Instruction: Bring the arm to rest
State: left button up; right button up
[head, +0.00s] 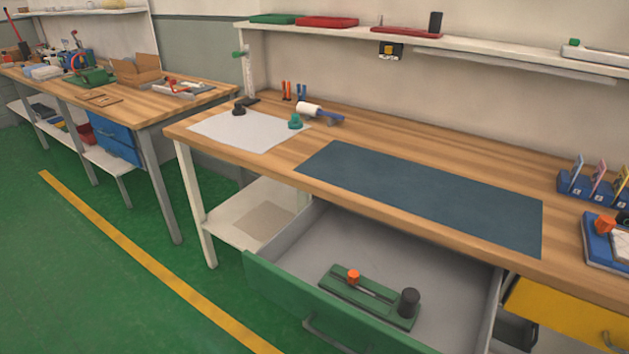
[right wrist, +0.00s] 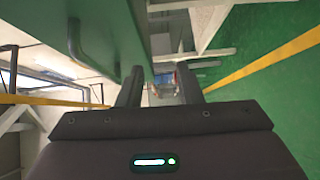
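My right gripper (right wrist: 158,80) shows in the right wrist view with its two dark fingers apart and nothing visible between them. A green drawer front (right wrist: 115,30) with a grey handle (right wrist: 78,42) stands beyond the fingers, up and to the left in that view. The handle lies outside the gap between the fingers. In the head view the green drawer (head: 285,297) is pulled out below the workbench (head: 400,135). Neither gripper shows in the head view, and my left gripper is in no view.
A green fixture (head: 340,290) with an orange knob and a black cylinder lies in the open drawer. A dark blue mat (head: 430,195) on the bench is bare. A yellow drawer (head: 560,318) is at the right. Green floor (head: 130,290) is open at the left.

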jog(key=s+d+f+m+g+h+p, duration=0.1)
jog(key=s+d+f+m+g, duration=0.25)
jog(key=f, duration=0.35)
jog(key=s+d+f+m+g+h, duration=0.15)
jog(key=d+f, duration=0.25)
jog(key=f, duration=0.4)
jog(key=s+d+f+m+g+p, duration=0.1)
jog(key=s+d+f+m+g, duration=0.2)
jog(key=f, duration=0.4)
jog(key=s+d+f+m+g, duration=0.1)
jog(key=s+f+m+g, duration=0.1)
jog(key=s, duration=0.5)
jog(key=s+d+f+m+g+p, duration=0.1)
jog(key=s+d+f+m+g, duration=0.1)
jog(key=s, duration=0.5)
jog(key=s+d+f+m+g, duration=0.2)
jog(key=s+f+m+g, duration=0.2)
jog(key=s+f+m, duration=0.1)
jog(key=s+f+h, duration=0.1)
jog(key=s, duration=0.1)
jog(key=shift+s+d+f+m, duration=0.2)
jog(key=shift+s+d+m, duration=0.05)
jog(key=shift+s+m, duration=0.05)
